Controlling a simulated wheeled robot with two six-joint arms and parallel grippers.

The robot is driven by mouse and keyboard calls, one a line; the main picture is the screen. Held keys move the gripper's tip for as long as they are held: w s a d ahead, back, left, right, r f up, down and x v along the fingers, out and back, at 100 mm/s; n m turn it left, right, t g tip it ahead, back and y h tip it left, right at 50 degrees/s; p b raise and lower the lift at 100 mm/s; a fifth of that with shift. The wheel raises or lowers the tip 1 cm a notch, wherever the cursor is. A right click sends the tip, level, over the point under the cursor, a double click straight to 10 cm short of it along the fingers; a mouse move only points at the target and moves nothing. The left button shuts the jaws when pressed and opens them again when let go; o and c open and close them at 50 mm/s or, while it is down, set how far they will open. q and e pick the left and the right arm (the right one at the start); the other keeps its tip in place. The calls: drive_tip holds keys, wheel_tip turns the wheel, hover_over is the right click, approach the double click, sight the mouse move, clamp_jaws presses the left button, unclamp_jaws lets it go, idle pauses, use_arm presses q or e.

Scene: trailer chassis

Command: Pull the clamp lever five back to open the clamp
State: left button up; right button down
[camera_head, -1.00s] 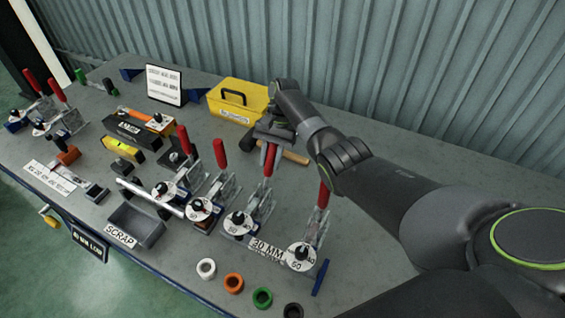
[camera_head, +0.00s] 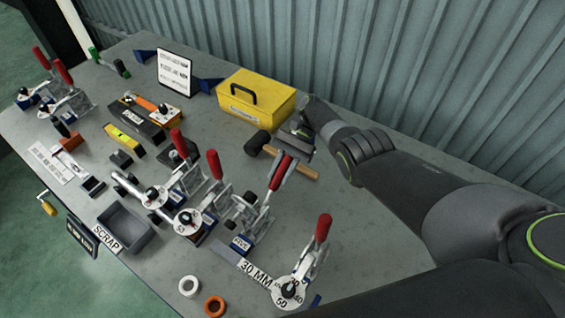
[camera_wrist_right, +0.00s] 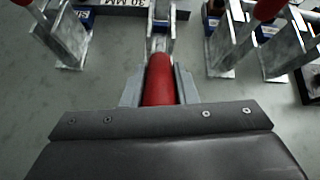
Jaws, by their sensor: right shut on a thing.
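My right gripper (camera_head: 290,156) is shut on a red-handled clamp lever (camera_head: 277,175), at the third clamp from the left in the middle row. The lever leans back toward the wall. The clamp's metal body (camera_head: 255,222) stands on the bench, with a small blue label (camera_head: 240,243) at its front; its text is too small to read surely. In the right wrist view the red handle (camera_wrist_right: 159,80) lies between the two fingers. My left gripper is not in view.
Red-levered clamps stand on both sides: one to the left (camera_head: 215,165) and one to the right (camera_head: 322,230). A hammer (camera_head: 258,143) lies just behind the gripper, near a yellow toolbox (camera_head: 262,108). A scrap tray (camera_head: 125,225) is at front left.

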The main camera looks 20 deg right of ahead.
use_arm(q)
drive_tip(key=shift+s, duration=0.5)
use_arm(e)
drive_tip(key=shift+s+f, duration=0.1)
drive_tip(key=shift+f, duration=0.05)
drive_tip(key=c, duration=1.4)
unclamp_jaws()
drive_tip(key=shift+o, duration=1.3)
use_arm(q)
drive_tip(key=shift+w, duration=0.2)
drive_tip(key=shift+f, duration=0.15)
use_arm(e)
drive_tip(key=shift+w+d, duration=0.1)
drive_tip(key=shift+w, duration=0.1)
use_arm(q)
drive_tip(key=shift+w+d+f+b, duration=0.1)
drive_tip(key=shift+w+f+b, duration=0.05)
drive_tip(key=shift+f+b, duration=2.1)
use_arm(e)
drive_tip(key=v, duration=0.7)
drive_tip(key=shift+d, duration=0.15)
